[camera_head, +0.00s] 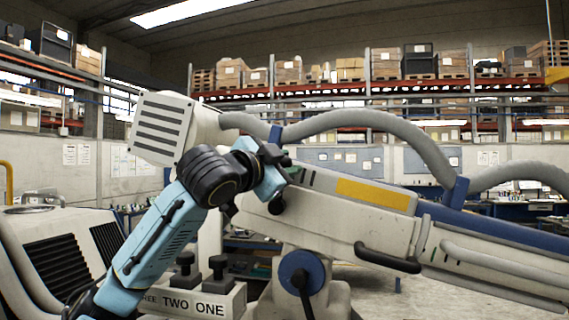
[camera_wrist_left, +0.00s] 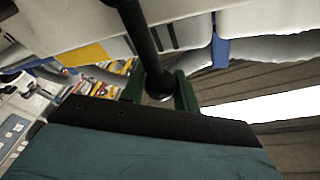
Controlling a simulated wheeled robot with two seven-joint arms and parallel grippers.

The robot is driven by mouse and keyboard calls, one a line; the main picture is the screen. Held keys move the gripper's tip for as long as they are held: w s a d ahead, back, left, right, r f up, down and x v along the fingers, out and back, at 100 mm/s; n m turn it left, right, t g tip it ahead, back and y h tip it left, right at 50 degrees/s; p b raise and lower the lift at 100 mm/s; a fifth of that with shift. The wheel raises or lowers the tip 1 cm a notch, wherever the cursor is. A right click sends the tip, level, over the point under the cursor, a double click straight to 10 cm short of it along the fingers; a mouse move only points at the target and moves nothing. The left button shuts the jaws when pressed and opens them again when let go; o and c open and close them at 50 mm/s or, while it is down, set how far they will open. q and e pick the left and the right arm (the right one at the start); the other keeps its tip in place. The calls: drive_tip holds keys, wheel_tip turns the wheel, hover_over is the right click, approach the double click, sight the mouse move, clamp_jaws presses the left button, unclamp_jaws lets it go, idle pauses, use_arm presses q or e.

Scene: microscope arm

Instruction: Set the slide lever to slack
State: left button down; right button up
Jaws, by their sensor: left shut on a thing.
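The slide lever looks to be the black rod (camera_wrist_left: 143,40) that comes down from the white microscope arm in the left wrist view. My left gripper (camera_wrist_left: 160,90) is shut on its rounded end, with a dark green finger on each side. In the head view my left gripper (camera_head: 278,160) is at the upper left part of the white microscope arm (camera_head: 330,215), by its yellow panel (camera_head: 375,194). My wrist hides most of the lever there. No slack marking is readable. My right gripper is not in view.
A box marked TWO and ONE (camera_head: 198,305) with black knobs stands below my left forearm. A black curved handle (camera_head: 385,260) sticks out from the microscope arm. A grey hose (camera_head: 370,125) arches above. Shelves with boxes (camera_head: 350,70) are far behind.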

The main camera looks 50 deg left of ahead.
use_arm(q)
drive_tip(key=shift+w+f, duration=0.1)
drive_tip(key=shift+f, duration=0.05)
drive_tip(key=c, duration=1.1)
unclamp_jaws()
drive_tip(key=shift+o, duration=0.2)
drive_tip(key=b+v, duration=0.5)
drive_tip(key=v, duration=0.8)
drive_tip(key=shift+s, duration=0.25)
